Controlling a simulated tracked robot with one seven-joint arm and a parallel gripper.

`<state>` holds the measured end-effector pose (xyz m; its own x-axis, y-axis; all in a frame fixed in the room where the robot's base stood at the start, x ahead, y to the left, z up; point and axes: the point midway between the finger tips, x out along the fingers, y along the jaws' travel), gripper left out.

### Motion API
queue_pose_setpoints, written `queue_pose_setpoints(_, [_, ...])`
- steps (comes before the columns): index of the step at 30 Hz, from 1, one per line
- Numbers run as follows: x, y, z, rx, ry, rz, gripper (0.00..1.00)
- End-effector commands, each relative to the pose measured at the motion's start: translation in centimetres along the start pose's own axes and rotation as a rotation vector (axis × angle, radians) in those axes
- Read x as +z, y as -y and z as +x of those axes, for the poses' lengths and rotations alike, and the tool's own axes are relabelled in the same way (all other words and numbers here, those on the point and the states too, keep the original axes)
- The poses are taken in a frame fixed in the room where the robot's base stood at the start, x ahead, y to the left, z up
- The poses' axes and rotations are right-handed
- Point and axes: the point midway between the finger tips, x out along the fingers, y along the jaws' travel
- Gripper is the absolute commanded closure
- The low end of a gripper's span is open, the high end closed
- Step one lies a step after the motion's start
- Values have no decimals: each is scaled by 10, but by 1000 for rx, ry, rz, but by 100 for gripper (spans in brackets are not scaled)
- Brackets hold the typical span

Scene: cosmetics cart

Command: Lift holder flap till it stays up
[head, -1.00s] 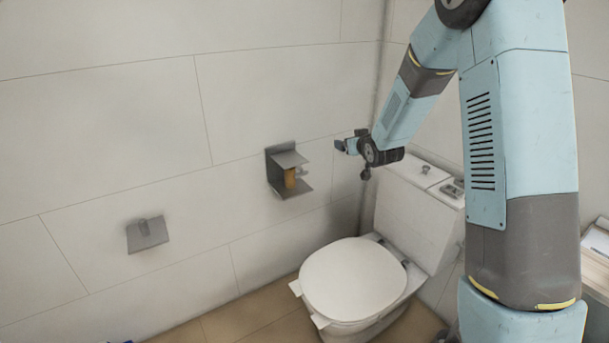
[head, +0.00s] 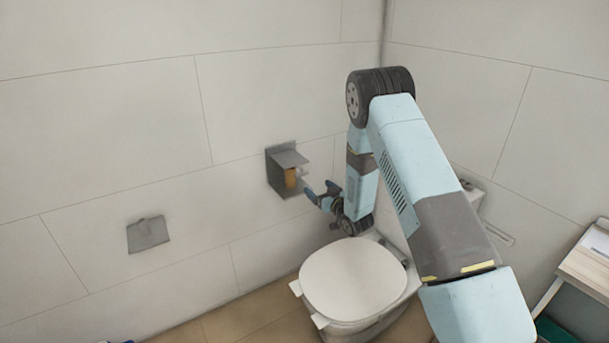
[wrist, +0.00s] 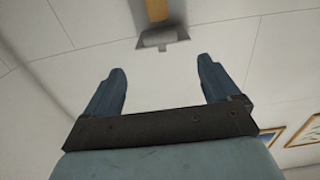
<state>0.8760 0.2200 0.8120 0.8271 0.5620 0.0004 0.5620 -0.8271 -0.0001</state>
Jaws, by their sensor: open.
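A grey wall holder (head: 276,172) with an orange-brown piece (head: 291,177) inside is on the left wall, beside the toilet. Its grey top flap (head: 288,158) sticks out from the wall. A second grey plate (head: 148,235) with a small tab at its top hangs on the wall further left; I cannot tell which one the task means. My gripper (head: 320,189) is open and empty, just right of and below the holder. In the wrist view my gripper (wrist: 163,82) shows two parted blue fingers, with a grey fitting (wrist: 163,38) beyond them.
The toilet with closed lid (head: 352,278) stands below my gripper. A wooden shelf unit (head: 590,260) is at the right edge. The wall between the holder and the left plate is clear.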

Motion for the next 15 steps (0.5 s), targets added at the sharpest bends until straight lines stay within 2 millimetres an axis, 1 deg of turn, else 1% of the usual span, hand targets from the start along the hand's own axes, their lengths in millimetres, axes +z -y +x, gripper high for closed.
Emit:
queue_pose_setpoints(5, [-1, 1, 25, 0, -1, 0, 11])
queue_pose_setpoints(15, [0, 0, 84, 1, 0, -1, 11])
